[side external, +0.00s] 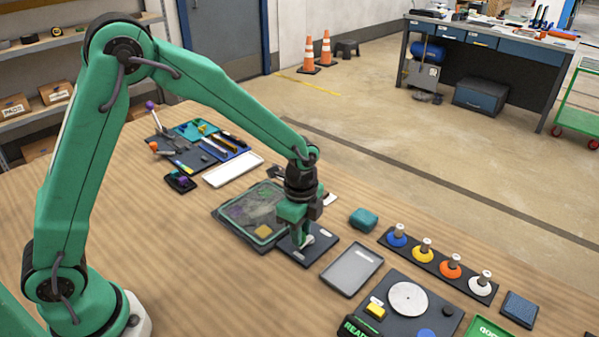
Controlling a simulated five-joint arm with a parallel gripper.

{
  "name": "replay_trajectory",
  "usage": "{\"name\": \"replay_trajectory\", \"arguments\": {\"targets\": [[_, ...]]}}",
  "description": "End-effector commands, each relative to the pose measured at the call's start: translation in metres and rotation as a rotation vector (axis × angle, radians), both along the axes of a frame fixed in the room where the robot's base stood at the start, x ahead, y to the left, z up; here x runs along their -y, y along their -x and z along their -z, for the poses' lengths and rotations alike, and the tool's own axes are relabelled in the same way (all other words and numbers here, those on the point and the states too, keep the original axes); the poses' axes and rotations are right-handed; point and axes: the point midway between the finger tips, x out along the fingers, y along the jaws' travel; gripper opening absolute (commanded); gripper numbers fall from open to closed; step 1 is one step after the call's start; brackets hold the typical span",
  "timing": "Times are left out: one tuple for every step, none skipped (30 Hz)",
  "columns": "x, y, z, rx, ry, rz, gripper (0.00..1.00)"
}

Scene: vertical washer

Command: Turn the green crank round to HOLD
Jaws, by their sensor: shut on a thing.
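My gripper (301,240) points down over a small dark plate (322,245) near the middle of the table. Its jaws are shut on a small pale thing (308,241) low at the plate, largely hidden by the fingers. I cannot tell what this thing is. I cannot make out a green crank or a HOLD mark; the gripper hides part of the plate. A dark panel (384,290) at the front right carries a pale round disc (408,298), a yellow block (375,310) and a blue round piece (426,334).
A dark tray (226,219) lies just left of the plate and a grey tray (351,270) just right. A teal block (364,219) and a rack (421,260) of coloured pegs stand behind. A white tray (233,170) and tools lie back left. Bare wood (190,270) is in front.

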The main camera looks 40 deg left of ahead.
Motion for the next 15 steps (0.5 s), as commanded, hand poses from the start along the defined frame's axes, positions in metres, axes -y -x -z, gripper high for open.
{"name": "replay_trajectory", "arguments": {"targets": [[0.0001,-0.0002,-0.0011,0.001,0.001,0.004,0.00],[0.0001,-0.0002,-0.0011,0.001,0.001,0.006,0.00],[0.0001,-0.0002,-0.0011,0.001,0.001,0.006,0.00],[0.0000,-0.0002,-0.0011,0.001,0.001,0.007,0.00],[0.0000,-0.0002,-0.0011,0.001,0.001,0.007,0.00],[0.0000,-0.0002,-0.0011,0.001,0.001,0.006,0.00],[0.0000,-0.0002,-0.0011,0.001,0.000,0.006,0.00],[0.0000,-0.0002,-0.0011,0.001,0.000,0.006,0.00],[0.0000,-0.0002,-0.0011,0.001,0.000,0.006,0.00],[0.0000,-0.0002,-0.0011,0.001,0.000,0.006,0.00],[0.0000,-0.0002,-0.0011,0.001,0.000,0.005,0.00],[-0.0001,-0.0003,-0.0011,0.001,0.001,0.005,0.31],[-0.0002,-0.0003,-0.0010,0.001,0.000,0.005,0.37],[-0.0002,-0.0003,-0.0009,0.001,0.000,0.005,0.43],[-0.0001,-0.0002,-0.0008,0.001,0.000,0.005,0.45]]}}
